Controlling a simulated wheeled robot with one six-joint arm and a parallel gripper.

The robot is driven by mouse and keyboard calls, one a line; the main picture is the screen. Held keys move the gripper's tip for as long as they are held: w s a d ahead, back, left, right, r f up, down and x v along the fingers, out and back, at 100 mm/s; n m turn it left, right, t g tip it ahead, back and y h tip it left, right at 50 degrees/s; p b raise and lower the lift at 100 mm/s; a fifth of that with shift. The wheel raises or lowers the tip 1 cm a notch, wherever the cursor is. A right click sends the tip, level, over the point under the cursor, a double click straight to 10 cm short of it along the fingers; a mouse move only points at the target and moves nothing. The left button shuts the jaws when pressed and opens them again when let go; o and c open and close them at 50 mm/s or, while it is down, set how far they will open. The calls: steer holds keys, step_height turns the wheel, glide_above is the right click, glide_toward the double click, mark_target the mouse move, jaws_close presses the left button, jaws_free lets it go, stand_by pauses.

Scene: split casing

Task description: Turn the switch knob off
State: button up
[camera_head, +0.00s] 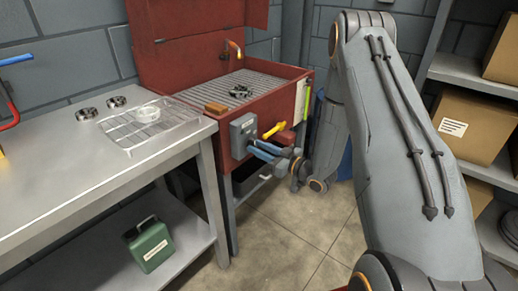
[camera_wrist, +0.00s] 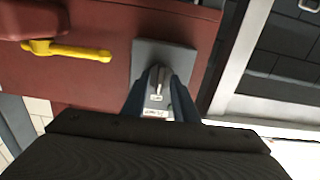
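The grey switch box (camera_head: 243,135) is fixed to the front of the red sink cabinet. In the wrist view, its face (camera_wrist: 145,52) shows a small light-grey knob (camera_wrist: 157,80) pointing roughly up and down the picture, with a pale label below it. My gripper (camera_head: 256,149) reaches the box from the right, with its blue fingers at the lower part of the box. In the wrist view, my gripper (camera_wrist: 158,76) has one finger on each side of the knob. The fingers look apart; I cannot tell whether they touch the knob.
A yellow handle (camera_wrist: 75,51) sits left of the box in the wrist view, close to a dark red part (camera_wrist: 32,20). A grey workbench (camera_head: 60,170) stands left, with a green box (camera_head: 149,244) on its lower shelf. Shelving with cartons (camera_head: 472,125) is at right.

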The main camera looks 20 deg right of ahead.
steer(key=shift+s+d, duration=0.1)
steer(key=v, duration=0.7)
steer(key=shift+s+b, duration=0.25)
steer(key=shift+b, duration=0.05)
steer(key=shift+d, duration=0.15)
step_height(320, 180, up, 5)
steer(key=s+d+m+g+h+p, duration=0.25)
steer(key=g+h, duration=0.35)
steer(key=h, duration=0.4)
steer(key=s+a+r+m+g, duration=0.1)
steer(key=s+a+r+g, duration=0.1)
steer(key=s, duration=0.6)
steer(key=s+a+r+m+g+p, duration=0.1)
steer(key=s+a+r+m+g, duration=0.1)
steer(key=s, duration=0.7)
steer(key=s+a+r+m+g+p, duration=0.1)
steer(key=s+a+r+m+g, duration=0.1)
steer(key=s, duration=0.7)
step_height(320, 180, up, 3)
steer(key=a+g, duration=0.1)
steer(key=g, duration=0.1)
steer(key=shift+s+a+g+h, duration=0.15)
steer(key=shift+a+g+h, duration=0.15)
steer(key=shift+a, duration=0.1)
